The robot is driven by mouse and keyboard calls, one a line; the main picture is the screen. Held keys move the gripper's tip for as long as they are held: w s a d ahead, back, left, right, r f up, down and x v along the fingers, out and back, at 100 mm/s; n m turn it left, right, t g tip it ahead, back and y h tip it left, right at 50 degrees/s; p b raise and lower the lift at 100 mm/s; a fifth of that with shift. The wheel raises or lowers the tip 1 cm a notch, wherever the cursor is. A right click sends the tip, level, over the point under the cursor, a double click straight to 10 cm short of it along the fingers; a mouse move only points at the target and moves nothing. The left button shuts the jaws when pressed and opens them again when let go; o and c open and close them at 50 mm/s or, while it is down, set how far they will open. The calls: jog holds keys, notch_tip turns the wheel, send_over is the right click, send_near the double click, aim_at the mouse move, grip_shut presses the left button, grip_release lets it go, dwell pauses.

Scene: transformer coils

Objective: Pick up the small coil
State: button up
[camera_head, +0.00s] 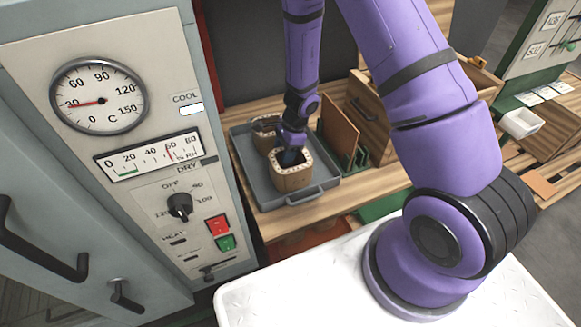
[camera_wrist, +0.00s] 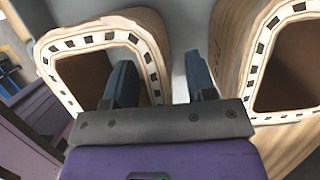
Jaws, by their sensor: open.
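Two hollow wooden coils with pale, dark-dotted rims stand upright in a grey tray (camera_head: 315,196). The front coil (camera_head: 293,181) is nearer the tray's handle; the back coil (camera_head: 262,137) is partly hidden behind my arm. Their true sizes are hard to compare. My gripper (camera_head: 290,157) points down at the front coil's opening. In the wrist view my gripper (camera_wrist: 160,64) is open. Its left finger overlaps the opening of the left coil (camera_wrist: 92,40), and its right finger is outside that coil, in the gap before the right coil (camera_wrist: 285,118). The coil wall lies between the fingers; contact cannot be told.
The tray sits on a wooden bench (camera_head: 270,225). Upright boards (camera_head: 338,145) and a wooden box (camera_head: 368,120) stand close to its right. A control cabinet with dials (camera_head: 150,150) rises at the left. A white bin (camera_head: 519,124) is farther right.

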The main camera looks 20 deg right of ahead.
jog(key=shift+x, duration=0.8)
grip_shut()
jog(key=shift+r, duration=0.15)
